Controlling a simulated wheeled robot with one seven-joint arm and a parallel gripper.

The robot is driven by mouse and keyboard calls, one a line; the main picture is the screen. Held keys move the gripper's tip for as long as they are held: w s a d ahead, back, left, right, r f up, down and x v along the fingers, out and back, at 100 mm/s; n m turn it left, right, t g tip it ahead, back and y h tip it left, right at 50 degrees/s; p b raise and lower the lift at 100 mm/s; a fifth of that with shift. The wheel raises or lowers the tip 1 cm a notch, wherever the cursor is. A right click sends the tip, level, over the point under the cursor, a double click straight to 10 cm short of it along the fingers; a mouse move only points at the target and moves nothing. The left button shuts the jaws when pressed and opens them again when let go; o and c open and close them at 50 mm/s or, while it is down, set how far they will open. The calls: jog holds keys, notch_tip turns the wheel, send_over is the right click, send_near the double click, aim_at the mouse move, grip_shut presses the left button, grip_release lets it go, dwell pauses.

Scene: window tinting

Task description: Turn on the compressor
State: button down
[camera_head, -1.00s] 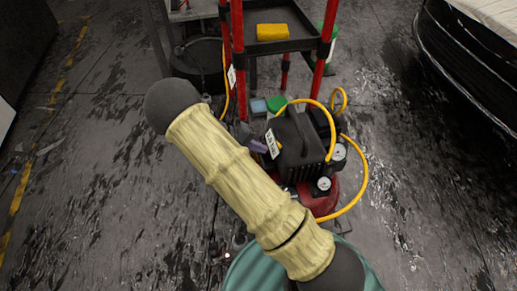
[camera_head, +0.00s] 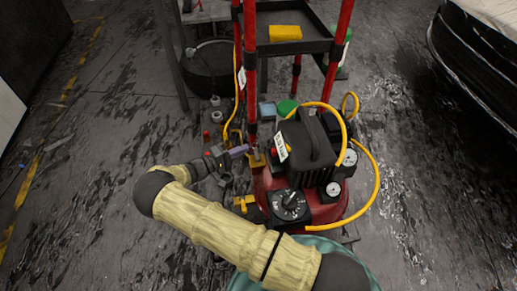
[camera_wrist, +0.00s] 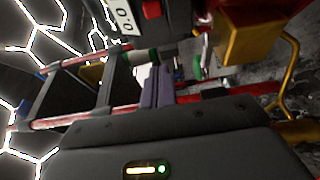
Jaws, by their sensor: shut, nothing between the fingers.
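The compressor has a red tank (camera_head: 325,212), a black ribbed housing (camera_head: 305,148), two round gauges and a black dial (camera_head: 290,205) on its front. A white tag with dark print (camera_head: 280,147) hangs on the housing's left side. My gripper (camera_head: 243,150) is at the compressor's left, its purple fingers pointing toward it, close to a red cart post. In the wrist view, my gripper (camera_wrist: 152,85) is shut and empty. A red button-like part (camera_wrist: 151,9) and a brass-coloured block (camera_wrist: 246,42) lie beyond it. I cannot tell whether the fingers touch anything.
A red-posted cart with a black shelf (camera_head: 285,46) and a yellow sponge (camera_head: 285,33) stands behind the compressor. A yellow hose (camera_head: 375,190) loops on its right. A dark bucket (camera_head: 212,75) is at back left. The floor at left is open.

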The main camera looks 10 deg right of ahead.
aim_at(275, 154)
jog(key=b+x, duration=0.3)
jog(key=x, duration=0.6)
jog(key=shift+d+f+b, duration=0.1)
jog(key=shift+f+b, duration=0.1)
jog(key=shift+b, duration=0.1)
jog(key=shift+s+d+r+b, duration=0.1)
jog(key=shift+s+b, duration=0.35)
jog(key=shift+s, duration=0.5)
jog(key=shift+s+d+r+b, duration=0.1)
jog(key=shift+s+b, duration=0.3)
jog(key=shift+s, duration=0.55)
jog(key=s+p, duration=0.2)
jog(key=shift+s+r+p, duration=0.15)
jog(key=shift+s+p, duration=0.15)
jog(key=shift+s, duration=0.35)
jog(key=shift+s+d, duration=0.1)
jog(key=shift+s, duration=0.05)
jog(key=shift+d+f, duration=0.1)
jog(key=shift+f, duration=0.15)
